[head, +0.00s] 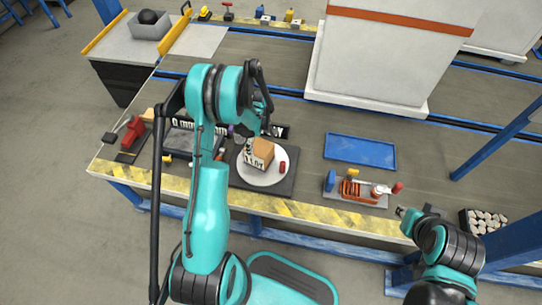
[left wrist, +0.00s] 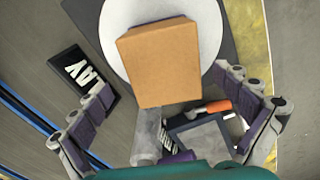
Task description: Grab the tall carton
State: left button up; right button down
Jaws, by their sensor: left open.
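The tall carton (head: 263,152) is a tan-orange box with a black-and-white printed side. It stands on a round white plate (head: 278,177) near the front of the bench. My left gripper (head: 254,118) is above and just behind it in the head view, partly hidden by my own arm. In the left wrist view the carton's plain top (left wrist: 158,60) lies between and ahead of the spread fingers of my left gripper (left wrist: 163,80). The fingers are open and empty, with visible space on both sides of the carton.
A small red item (head: 282,167) is by the carton on the plate. A dark tray (head: 192,140) and a red tool (head: 133,132) lie left. A blue tray (head: 360,151) and a small parts board (head: 370,200) are right. A large white block (head: 375,60) stands behind.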

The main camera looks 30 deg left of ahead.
aim_at(259, 146)
pick_arm(q)
notch_tip(259, 146, down, 3)
jog(key=shift+f+b, duration=0.1)
jog(key=shift+b, duration=0.5)
jog(key=f+b, duration=0.1)
jog(key=f, duration=0.1)
jog(key=f+b, duration=0.1)
jog(key=f, duration=0.1)
jog(key=shift+s+f+b, duration=0.2)
jog(key=shift+f+b, duration=0.2)
jog(key=shift+r, duration=0.1)
